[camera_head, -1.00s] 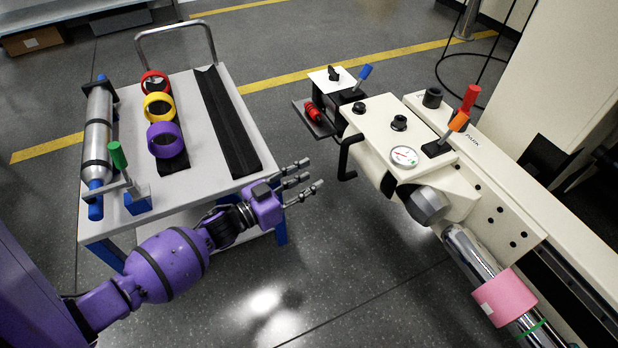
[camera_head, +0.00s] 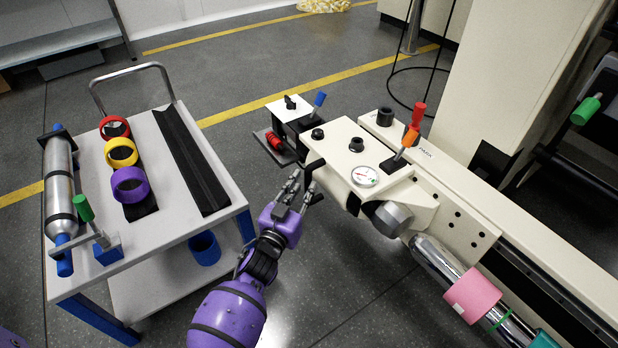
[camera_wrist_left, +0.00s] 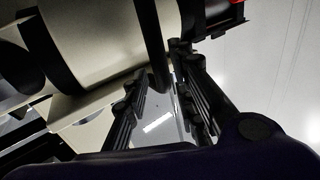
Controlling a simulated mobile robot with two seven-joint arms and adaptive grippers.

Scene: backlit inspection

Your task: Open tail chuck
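The cream machine (camera_head: 345,150) carries a dial gauge (camera_head: 365,176), a blue-tipped lever (camera_head: 318,101) and a red-and-orange lever (camera_head: 413,122). A grey round nose (camera_head: 392,217) sits at its front; I cannot tell which part is the tail chuck. A black bent handle (camera_head: 312,171) sticks out of its left side. My left gripper (camera_head: 306,186) is at this handle, fingers spread. In the left wrist view, a black bar (camera_wrist_left: 154,45) runs down between the open fingers (camera_wrist_left: 165,95); contact is not clear. My right gripper is out of view.
A white cart (camera_head: 165,225) at left holds a silver cylinder (camera_head: 59,190), red, yellow and purple rings (camera_head: 130,184), a black rail (camera_head: 190,160) and a green-tipped lever (camera_head: 83,207). A pink sleeve (camera_head: 472,294) is on the machine's shiny bar. Floor between is clear.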

